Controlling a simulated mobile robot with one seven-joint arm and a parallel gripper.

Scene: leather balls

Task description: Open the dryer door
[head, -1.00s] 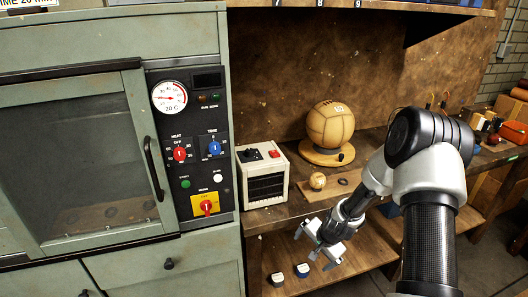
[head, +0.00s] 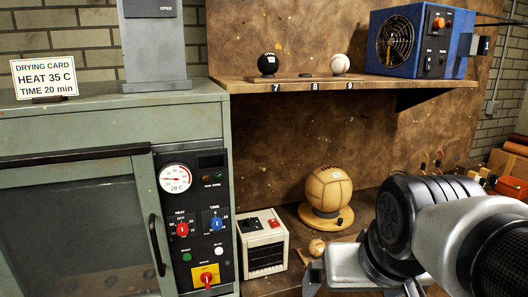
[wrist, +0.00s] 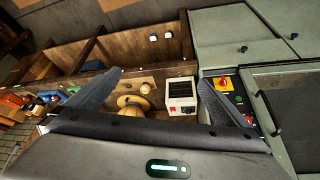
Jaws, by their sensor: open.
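The dryer is a grey-green cabinet at the left in the head view. Its door (head: 75,235) has a dark window and looks shut. A black vertical handle (head: 156,245) runs along the door's right edge. The control panel (head: 196,220) beside it has a dial gauge, a red and a blue knob and a red switch on yellow. In the wrist view the door (wrist: 300,115) is at the right, with the handle (wrist: 267,113) on its near side. My gripper (wrist: 155,92) is open and empty, apart from the handle. In the head view it is low at the right, its fingers mostly cut off.
A white box (head: 262,243) stands right of the dryer. A tan ball (head: 328,188) sits on a round wooden stand. The shelf (head: 240,86) above holds a black ball (head: 268,63), a white ball (head: 340,64) and a blue fan unit (head: 420,40). A drying card (head: 44,77) stands on the dryer.

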